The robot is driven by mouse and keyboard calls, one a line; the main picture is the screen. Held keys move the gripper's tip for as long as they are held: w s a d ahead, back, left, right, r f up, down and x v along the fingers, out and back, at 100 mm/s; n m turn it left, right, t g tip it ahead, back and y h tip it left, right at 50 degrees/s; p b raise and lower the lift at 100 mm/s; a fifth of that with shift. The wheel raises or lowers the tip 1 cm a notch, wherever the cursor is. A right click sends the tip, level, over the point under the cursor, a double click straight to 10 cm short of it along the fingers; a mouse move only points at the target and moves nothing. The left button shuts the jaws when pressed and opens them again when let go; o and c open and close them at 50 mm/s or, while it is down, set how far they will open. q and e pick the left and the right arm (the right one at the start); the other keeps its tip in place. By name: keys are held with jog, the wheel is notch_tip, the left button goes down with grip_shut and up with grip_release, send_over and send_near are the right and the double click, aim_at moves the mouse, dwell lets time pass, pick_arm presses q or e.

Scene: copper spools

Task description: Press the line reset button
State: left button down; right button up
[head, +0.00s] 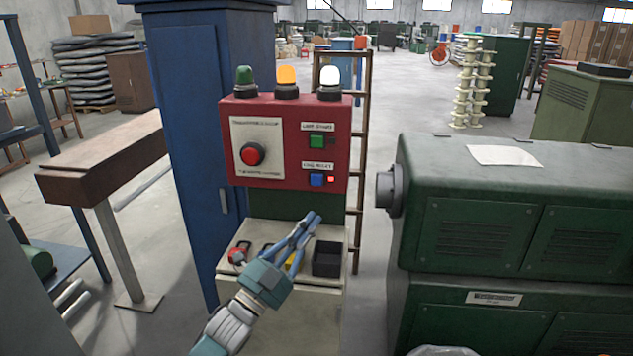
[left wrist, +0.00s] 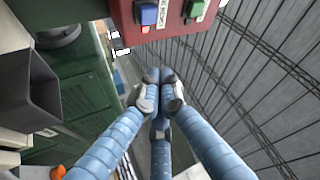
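The red control box (head: 290,110) is fixed in front of a blue cabinet. Its blue button (head: 317,180), under a label that seems to read "LINE RESET", sits at the lower right beside a small lit red lamp (head: 331,179). The blue button also shows at the top of the left wrist view (left wrist: 147,14). A green button (head: 316,142) is above it, and a large red mushroom button (head: 252,154) is at the left. My left gripper (head: 312,218) is below the box, apart from the blue button, its fingertips drawn together and empty. My right gripper is out of view.
Below the box, a pale shelf (head: 238,285) holds a red padlock (head: 238,254) and a black bin (head: 327,258) close to my left gripper. A green machine (head: 470,220) stands to the right. Green, amber and white lamps top the box.

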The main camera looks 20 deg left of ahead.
aim_at(317, 180)
pick_arm(q)
jog(key=r, duration=0.1)
jog(key=r+m+h, duration=0.1)
jog(key=r+m+t+h, duration=0.1)
jog(key=shift+s+a+r, duration=0.3)
jog(key=shift+a, duration=0.05)
jog(key=shift+w, duration=0.1)
jog(key=shift+w+a+b, duration=0.35)
jog(key=shift+w+b, duration=0.5)
jog(key=shift+w, duration=0.55)
jog(key=shift+w+a+b, duration=0.3)
jog(key=shift+w+b, duration=0.6)
jog(key=shift+w, duration=0.5)
jog(key=shift+w+a+b, duration=0.35)
jog(key=shift+w+b, duration=0.5)
jog(key=shift+w, duration=0.55)
jog(key=shift+w+a+b, duration=0.1)
jog(key=shift+w+b, duration=0.25)
jog(key=shift+w, duration=0.1)
